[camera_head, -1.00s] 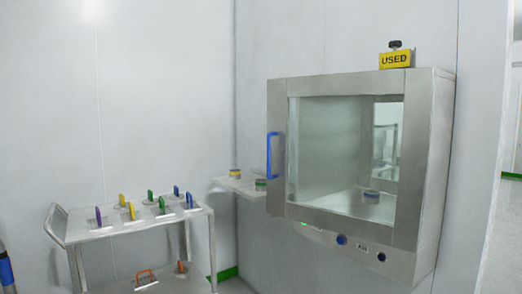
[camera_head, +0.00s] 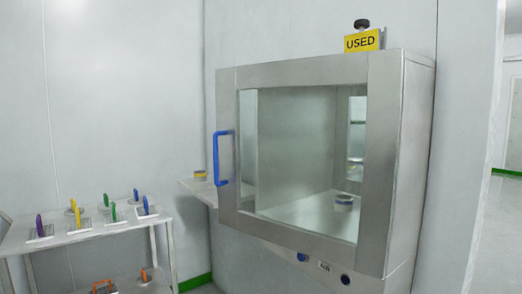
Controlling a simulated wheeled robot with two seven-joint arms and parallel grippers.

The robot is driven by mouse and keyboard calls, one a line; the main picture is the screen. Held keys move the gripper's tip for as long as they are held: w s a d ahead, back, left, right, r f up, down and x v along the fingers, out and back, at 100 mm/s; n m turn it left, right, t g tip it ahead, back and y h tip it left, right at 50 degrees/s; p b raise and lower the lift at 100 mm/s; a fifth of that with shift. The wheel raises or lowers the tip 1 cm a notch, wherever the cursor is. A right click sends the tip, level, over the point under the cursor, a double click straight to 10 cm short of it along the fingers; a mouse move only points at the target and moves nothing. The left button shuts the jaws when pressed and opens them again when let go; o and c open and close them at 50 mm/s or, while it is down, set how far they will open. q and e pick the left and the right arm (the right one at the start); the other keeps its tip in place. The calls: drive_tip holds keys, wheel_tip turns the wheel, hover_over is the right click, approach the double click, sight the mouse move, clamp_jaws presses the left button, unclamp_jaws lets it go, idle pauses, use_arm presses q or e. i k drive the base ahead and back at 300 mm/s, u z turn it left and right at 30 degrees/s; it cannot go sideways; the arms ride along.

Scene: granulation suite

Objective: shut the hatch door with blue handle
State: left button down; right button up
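The hatch is a steel box on the wall, with a framed glass door (camera_head: 385,150) across its front in the head view. The blue handle (camera_head: 216,158) stands upright on the door's left edge. The door's left edge looks farther from me than its right edge. I cannot tell whether a narrow gap is left between door and box. A small round container (camera_head: 344,200) shows through the glass, inside the hatch. Neither of my grippers is in view.
A yellow USED sign (camera_head: 362,41) stands on top of the hatch. A small shelf (camera_head: 196,187) with a yellow-banded container (camera_head: 200,175) is left of the hatch. A cart (camera_head: 75,237) with several coloured-handled tools stands at the lower left. Below the door is a button panel (camera_head: 324,267).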

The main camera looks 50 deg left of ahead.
sight(382, 70)
drive_tip(key=u, duration=0.4)
drive_tip(key=i, duration=0.8)
drive_tip(key=u, duration=0.8)
